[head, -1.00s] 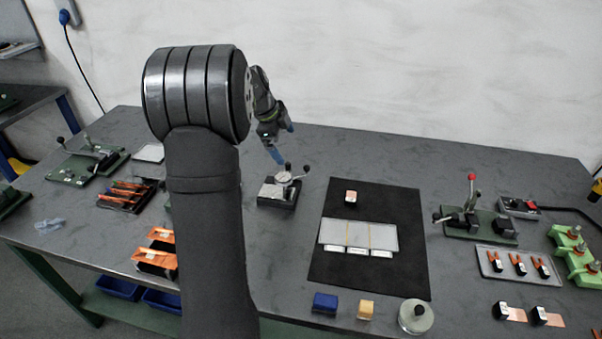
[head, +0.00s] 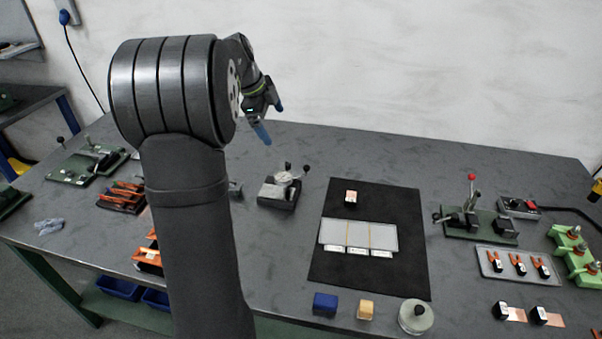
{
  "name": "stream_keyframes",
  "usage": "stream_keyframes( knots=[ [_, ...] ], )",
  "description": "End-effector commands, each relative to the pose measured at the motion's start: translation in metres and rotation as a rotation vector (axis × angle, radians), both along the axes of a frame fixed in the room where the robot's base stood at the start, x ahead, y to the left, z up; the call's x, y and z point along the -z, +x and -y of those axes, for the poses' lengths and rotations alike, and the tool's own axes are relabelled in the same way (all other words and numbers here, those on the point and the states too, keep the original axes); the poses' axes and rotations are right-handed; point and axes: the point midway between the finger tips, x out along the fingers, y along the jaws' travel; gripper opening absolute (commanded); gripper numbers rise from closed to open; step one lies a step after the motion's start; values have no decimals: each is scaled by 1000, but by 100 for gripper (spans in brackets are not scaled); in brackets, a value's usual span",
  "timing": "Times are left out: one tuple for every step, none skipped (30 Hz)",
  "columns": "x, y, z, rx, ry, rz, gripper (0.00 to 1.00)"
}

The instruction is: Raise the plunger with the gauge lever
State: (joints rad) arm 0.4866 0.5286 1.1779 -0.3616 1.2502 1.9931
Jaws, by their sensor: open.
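The gauge (head: 282,182) is a small round white dial on a dark block base, standing on the grey bench left of the black mat. Its lever (head: 305,170) has a dark ball knob and sticks out to the upper right of the dial. The plunger is too small to make out. My gripper (head: 271,123) is open and empty, its blue fingertips raised above the bench, up and left of the gauge and apart from it.
A black mat (head: 330,270) with a clear plate (head: 385,236) lies right of the gauge. A red-knobbed clamp (head: 470,212) and a grey tray (head: 492,277) stand farther right. Orange-filled holders stand left, partly behind my arm. The bench behind the gauge is clear.

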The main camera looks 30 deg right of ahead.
Motion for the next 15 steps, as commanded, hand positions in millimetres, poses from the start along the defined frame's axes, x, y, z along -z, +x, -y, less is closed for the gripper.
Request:
stream_keyframes(
  knots=[
    [-6,0,-2,-1,-1,2,100],
    [-9,0,-3,0,-1,2,100],
    [-12,0,-4,1,-1,1,100],
    [-13,0,-5,1,-1,1,100],
    [-14,0,-5,1,-1,1,100],
    [-15,0,-6,1,-1,1,100],
    [-15,0,-6,1,-1,1,100],
    [-15,0,-6,0,0,0,100],
    [-15,0,-6,0,0,0,100],
    [-15,0,-6,0,0,0,100],
    [-15,0,-6,0,0,0,100],
    [-15,0,-6,0,0,0,100],
    [-15,0,-6,0,0,0,100],
    [-15,0,-6,0,0,0,94],
    [-15,0,-6,0,0,0,86]
  ],
)
